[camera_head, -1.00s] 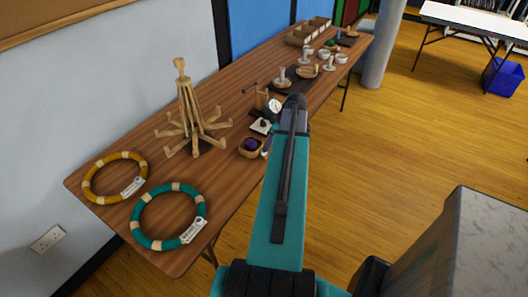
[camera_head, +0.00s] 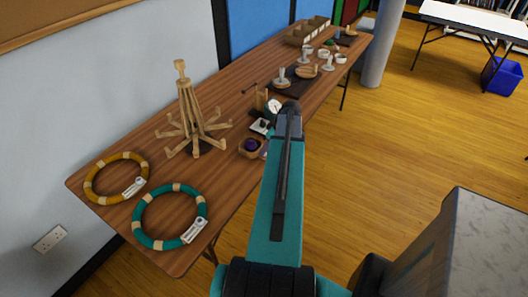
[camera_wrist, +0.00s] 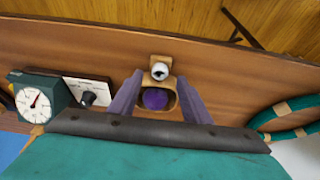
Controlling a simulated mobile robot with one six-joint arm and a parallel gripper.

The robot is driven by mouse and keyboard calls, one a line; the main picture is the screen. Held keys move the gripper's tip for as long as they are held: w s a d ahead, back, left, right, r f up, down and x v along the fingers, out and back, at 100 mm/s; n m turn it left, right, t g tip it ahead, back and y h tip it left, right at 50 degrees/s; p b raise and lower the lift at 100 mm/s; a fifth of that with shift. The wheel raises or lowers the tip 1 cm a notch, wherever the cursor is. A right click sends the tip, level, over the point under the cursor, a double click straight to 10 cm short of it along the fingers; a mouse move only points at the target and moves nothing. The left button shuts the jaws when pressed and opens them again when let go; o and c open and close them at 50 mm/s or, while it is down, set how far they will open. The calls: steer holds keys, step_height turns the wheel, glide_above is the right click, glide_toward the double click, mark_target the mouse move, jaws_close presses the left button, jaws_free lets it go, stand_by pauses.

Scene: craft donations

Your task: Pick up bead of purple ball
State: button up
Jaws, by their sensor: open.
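A purple ball (camera_head: 250,145) sits in a small wooden holder (camera_head: 243,155) near the front edge of the brown table. In the wrist view the purple ball (camera_wrist: 155,98) lies in the opening of the wooden holder (camera_wrist: 161,64), between and beyond the two purple-grey fingers of my gripper (camera_wrist: 160,94). The fingers are apart and I see nothing held. In the wrist view a small round white and dark piece (camera_wrist: 160,71) is at the holder's far side. In the head view my arm hides my gripper.
A dial scale (camera_wrist: 38,102) and a white card with a dark knob (camera_wrist: 89,97) are left of the holder in the wrist view. A wooden stand (camera_head: 190,112), a yellow ring (camera_head: 98,168) and a teal ring (camera_head: 140,235) are on the table (camera_head: 110,222).

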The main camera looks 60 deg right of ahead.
steer(key=shift+p+x, duration=0.55)
steer(key=shift+x, duration=1.05)
steer(key=shift+r, duration=0.1)
steer(key=c, duration=1.1)
